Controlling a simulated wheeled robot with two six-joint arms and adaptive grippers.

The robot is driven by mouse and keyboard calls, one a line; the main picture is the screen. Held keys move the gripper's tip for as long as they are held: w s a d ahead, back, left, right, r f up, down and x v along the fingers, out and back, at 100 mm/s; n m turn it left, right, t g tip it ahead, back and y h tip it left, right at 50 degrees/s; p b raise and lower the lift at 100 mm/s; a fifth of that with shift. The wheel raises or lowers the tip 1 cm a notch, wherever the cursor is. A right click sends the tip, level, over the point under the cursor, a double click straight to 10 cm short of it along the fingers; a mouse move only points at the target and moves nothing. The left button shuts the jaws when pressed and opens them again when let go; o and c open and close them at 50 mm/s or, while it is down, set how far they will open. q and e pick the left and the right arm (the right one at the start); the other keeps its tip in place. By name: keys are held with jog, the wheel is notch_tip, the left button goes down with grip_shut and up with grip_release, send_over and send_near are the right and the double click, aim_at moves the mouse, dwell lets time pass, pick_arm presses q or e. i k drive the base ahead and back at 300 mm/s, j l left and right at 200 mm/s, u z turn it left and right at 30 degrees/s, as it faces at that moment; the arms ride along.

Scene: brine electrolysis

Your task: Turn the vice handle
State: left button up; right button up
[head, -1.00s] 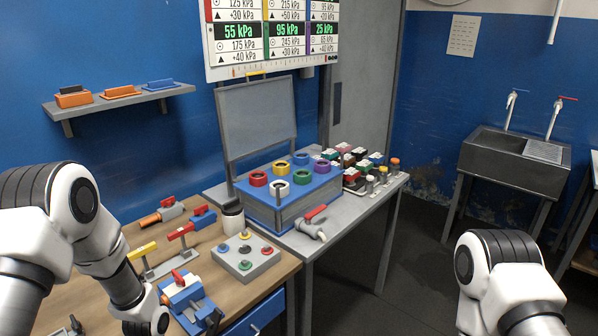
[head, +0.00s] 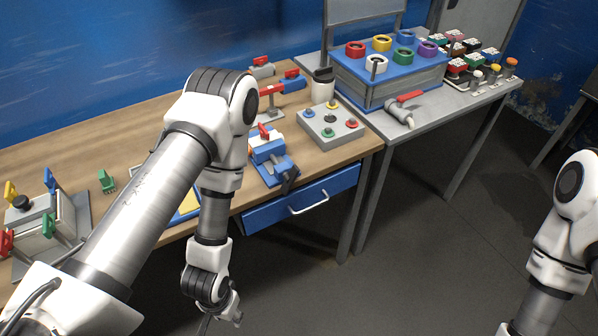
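The blue vice (head: 268,153) stands on the wooden bench near its front edge, with an orange and white part and a red lever at its top. Its dark handle (head: 290,180) is at the front, by the bench edge. My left arm hangs down in front of the bench, to the left of the vice. My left gripper (head: 230,314) is low, in front of the bench and apart from the vice. Its fingers are small and partly hidden, so I cannot tell whether they are open. My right arm shows at the right edge; its gripper is out of view.
A grey button box (head: 330,135) sits right of the vice. A blue drawer (head: 300,200) with a pale handle is below the bench top. A valve stand (head: 45,230) is at the far left. The grey table (head: 440,110) holds a blue ring box. The floor in front is clear.

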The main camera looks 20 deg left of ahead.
aim_at(289, 178)
jog(key=i+l+u, duration=0.1)
jog(key=u, duration=0.3)
jog(key=l+u, duration=0.4)
jog(key=j, duration=0.05)
